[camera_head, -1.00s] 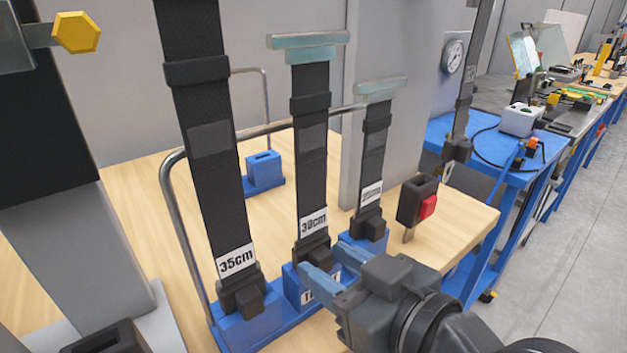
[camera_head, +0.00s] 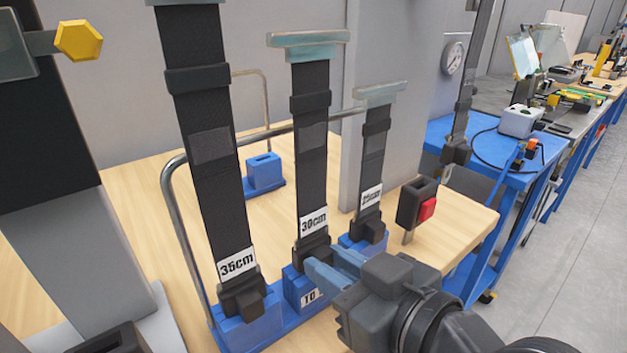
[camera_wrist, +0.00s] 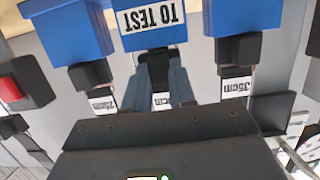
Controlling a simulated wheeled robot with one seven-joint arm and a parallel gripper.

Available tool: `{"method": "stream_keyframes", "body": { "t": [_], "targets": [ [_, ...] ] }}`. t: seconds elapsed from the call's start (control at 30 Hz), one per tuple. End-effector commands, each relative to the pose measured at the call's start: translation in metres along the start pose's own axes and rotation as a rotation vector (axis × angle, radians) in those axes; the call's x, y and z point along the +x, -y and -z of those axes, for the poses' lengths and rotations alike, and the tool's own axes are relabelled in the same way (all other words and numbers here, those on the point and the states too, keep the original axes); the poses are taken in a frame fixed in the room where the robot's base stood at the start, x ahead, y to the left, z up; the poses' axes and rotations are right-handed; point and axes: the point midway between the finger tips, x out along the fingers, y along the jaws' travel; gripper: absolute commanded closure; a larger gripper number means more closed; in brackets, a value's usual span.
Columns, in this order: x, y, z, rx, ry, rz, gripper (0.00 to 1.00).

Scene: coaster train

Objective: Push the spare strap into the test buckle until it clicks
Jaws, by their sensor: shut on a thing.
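The 30cm strap (camera_head: 313,180) hangs black and upright, its lower fitting (camera_head: 312,246) at the top of the middle blue block labelled TO TEST (camera_head: 297,284). My gripper (camera_head: 323,262) reaches in from the lower right with its blue fingers at that fitting. In the wrist view, my gripper (camera_wrist: 160,68) is shut on the black fitting (camera_wrist: 157,72), just beside the TO TEST block (camera_wrist: 155,14). The contact is partly hidden by the fingers. The black test buckle with a red button (camera_head: 416,202) stands on a post to the right, apart from my gripper.
The 35cm strap (camera_head: 212,150) stands to the left and a shorter strap (camera_head: 374,160) to the right, both close to my gripper. A metal tube frame (camera_head: 177,220) runs around the left and behind. The wooden tabletop (camera_head: 455,222) is clear right of the buckle.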

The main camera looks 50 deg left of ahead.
Motion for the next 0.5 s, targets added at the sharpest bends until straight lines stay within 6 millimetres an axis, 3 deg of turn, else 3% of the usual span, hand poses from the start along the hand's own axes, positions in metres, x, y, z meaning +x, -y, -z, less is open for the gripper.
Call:
{"method": "stream_keyframes", "body": {
  "t": [0.5],
  "targets": [
    [-0.006, 0.0, 0.026, 0.0, -0.001, 0.0, 1.0]
  ]
}}
